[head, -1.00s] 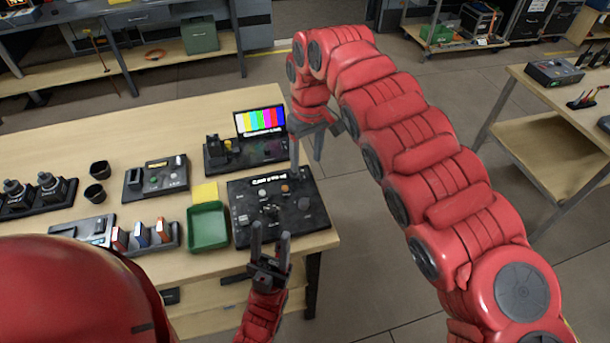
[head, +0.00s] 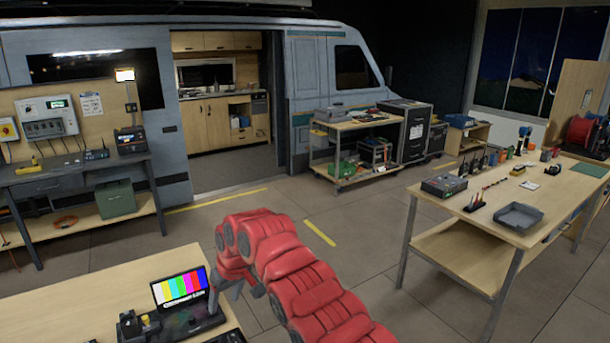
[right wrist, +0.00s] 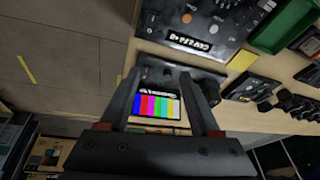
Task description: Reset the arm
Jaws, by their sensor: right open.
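My right arm, red and segmented, comes up from the bottom middle of the head view. Its grey gripper (head: 226,293) hangs beside the right end of the near wooden bench, by a small color-bar screen (head: 180,286). In the right wrist view the two dark fingers of the right gripper (right wrist: 161,84) are apart with nothing held between them. The color-bar screen (right wrist: 158,106) shows behind the gap, and I cannot tell how far off it is. My left gripper is in neither view.
A wooden table (head: 470,250) with a grey tray (head: 518,217) and small tools stands at the right. A shelf cart (head: 352,124) stands by the grey van (head: 312,60). Floor is clear between bench and table. The wrist view shows a green bin (right wrist: 283,22) and control panel (right wrist: 196,22).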

